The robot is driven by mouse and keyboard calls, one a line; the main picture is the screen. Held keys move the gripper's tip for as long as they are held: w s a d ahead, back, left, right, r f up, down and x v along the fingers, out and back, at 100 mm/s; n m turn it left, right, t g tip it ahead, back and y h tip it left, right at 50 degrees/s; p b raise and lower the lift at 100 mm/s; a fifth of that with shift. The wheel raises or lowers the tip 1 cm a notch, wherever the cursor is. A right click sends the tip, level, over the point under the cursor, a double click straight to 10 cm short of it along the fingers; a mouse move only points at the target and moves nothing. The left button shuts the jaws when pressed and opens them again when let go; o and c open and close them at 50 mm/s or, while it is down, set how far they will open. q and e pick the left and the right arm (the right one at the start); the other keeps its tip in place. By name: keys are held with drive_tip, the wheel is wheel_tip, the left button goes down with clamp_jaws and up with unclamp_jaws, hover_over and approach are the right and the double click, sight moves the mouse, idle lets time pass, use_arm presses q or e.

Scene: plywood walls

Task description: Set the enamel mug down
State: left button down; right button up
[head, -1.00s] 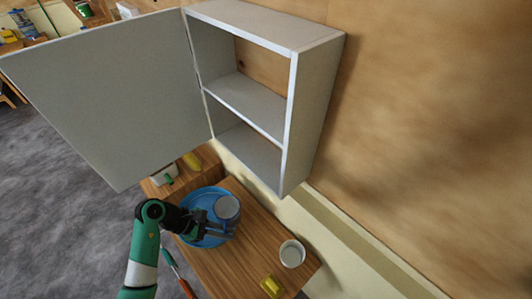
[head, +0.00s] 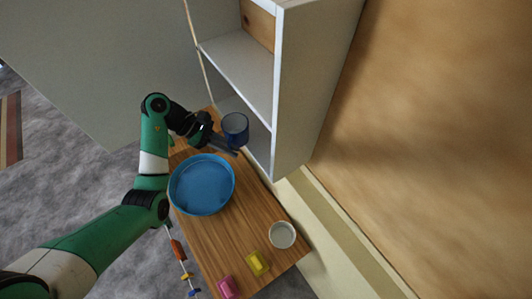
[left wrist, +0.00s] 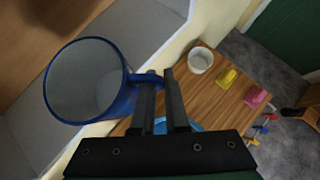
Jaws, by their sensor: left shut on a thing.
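The blue enamel mug (head: 235,130) with a pale inside is held up beside the lower part of the open cabinet, past the far rim of the blue tray. My left gripper (head: 224,146) is shut on its handle. In the left wrist view the mug (left wrist: 88,82) hangs to the left of the fingers (left wrist: 160,92), with its handle between the fingertips and its mouth facing the camera. I cannot tell how high it is above the table. My right gripper is not in view.
The round blue tray (head: 202,185) lies empty on the wooden table (head: 245,215). A white cup (head: 282,235), a yellow block (head: 257,263) and a pink block (head: 227,288) stand near the front. The grey cabinet (head: 300,100) has open shelves above the table's far right side.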

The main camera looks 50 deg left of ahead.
use_arm(q)
drive_tip(key=p, duration=0.1)
approach(267, 162)
drive_tip(key=w+d+f, duration=0.1)
drive_tip(key=w+d, duration=0.1)
drive_tip(key=shift+w+d+f, duration=0.15)
drive_tip(key=shift+w+d, duration=0.15)
drive_tip(key=shift+d, duration=0.05)
drive_tip(key=w+d+p, duration=0.1)
drive_tip(key=w+d, duration=0.1)
drive_tip(key=shift+d, duration=0.3)
drive_tip(key=shift+w+f, duration=0.15)
drive_tip(key=shift+f, duration=0.65)
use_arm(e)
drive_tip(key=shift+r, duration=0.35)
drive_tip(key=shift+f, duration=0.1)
use_arm(q)
drive_tip(key=c, duration=1.4)
unclamp_jaws()
drive_tip(key=shift+f, duration=0.2)
drive_tip(key=o, duration=0.5)
